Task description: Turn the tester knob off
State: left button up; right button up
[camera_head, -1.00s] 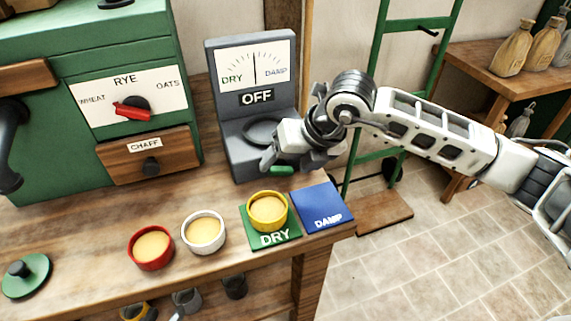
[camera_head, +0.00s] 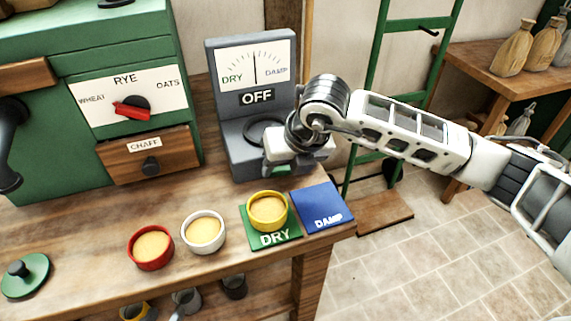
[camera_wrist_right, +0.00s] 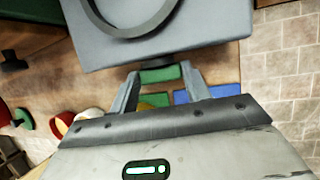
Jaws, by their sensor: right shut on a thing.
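The grey tester (camera_head: 222,110) stands at the back of the bench. Its dial (camera_head: 252,62) has a needle near the middle, between DRY and DAMP, and the sign below it reads OFF. My right gripper (camera_wrist_right: 161,82) is shut on the green tester knob (camera_wrist_right: 160,74), low on the tester's front. In the head view the right gripper (camera_head: 280,160) hides the knob. The knob's exact angle is hard to tell. My left gripper is not in view.
A yellow bowl (camera_head: 267,210) sits on the green DRY mat (camera_head: 275,238), close below my right gripper. The blue DAMP mat (camera_head: 320,205) is bare. A white bowl (camera_head: 203,233) and a red bowl (camera_head: 150,248) stand left. The green mill (camera_head: 60,140) stands further left.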

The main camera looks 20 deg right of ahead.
jog(key=shift+a+h+b, duration=0.25)
jog(key=shift+h+b, duration=0.05)
jog(key=shift+h, duration=0.6)
jog(key=o, duration=1)
jog(key=v, duration=1.6)
jog(key=shift+a+p, duration=0.25)
jog(key=shift+p, duration=0.1)
jog(key=shift+s, duration=0.1)
